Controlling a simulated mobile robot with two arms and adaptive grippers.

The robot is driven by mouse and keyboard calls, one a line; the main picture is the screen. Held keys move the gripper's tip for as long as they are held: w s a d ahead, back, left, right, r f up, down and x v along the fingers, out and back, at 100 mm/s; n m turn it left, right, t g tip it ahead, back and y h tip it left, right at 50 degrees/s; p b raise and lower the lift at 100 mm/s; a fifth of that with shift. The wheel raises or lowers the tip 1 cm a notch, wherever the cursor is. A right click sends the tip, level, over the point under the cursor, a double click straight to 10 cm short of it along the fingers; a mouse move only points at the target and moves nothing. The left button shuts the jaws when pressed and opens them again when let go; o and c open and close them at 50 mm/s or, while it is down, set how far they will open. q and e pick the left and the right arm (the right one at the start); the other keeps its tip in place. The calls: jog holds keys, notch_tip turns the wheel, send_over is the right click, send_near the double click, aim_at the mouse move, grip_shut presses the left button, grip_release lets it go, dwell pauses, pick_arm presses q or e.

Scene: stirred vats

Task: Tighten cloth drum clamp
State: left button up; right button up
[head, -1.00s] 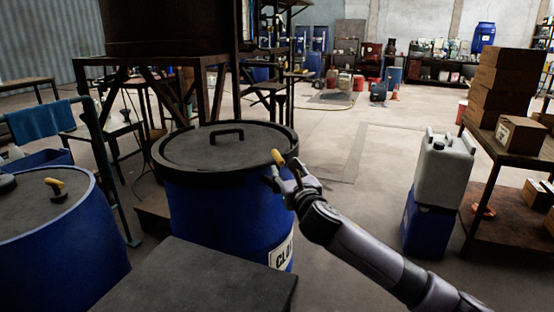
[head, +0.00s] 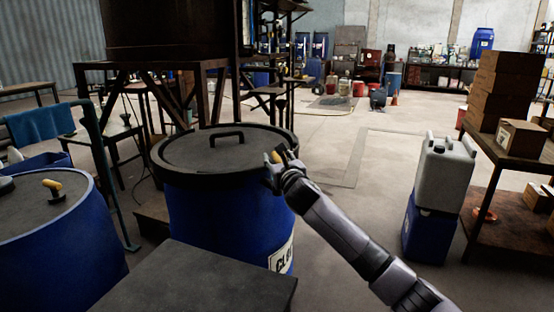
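The blue cloth drum (head: 215,225) stands upright in the middle, with a dark lid (head: 200,152) and a black handle on top. A partly readable white label is on its lower right side. The yellow clamp handle (head: 276,156) is at the right edge of the lid, on the dark rim. My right gripper (head: 278,166) is at this handle, with its fingers on either side of it. The fingers hide part of the handle, and I cannot tell whether they press on it. My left gripper is not in view.
Another blue drum (head: 62,240) with a yellow handle (head: 52,186) stands at left. A dark flat surface (head: 205,280) is in front. A white canister (head: 444,172) sits on a blue container (head: 428,230) at right, beside a shelf with boxes (head: 502,90). Floor between is clear.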

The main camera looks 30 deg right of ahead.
jog(key=shift+c, duration=0.6)
grip_shut()
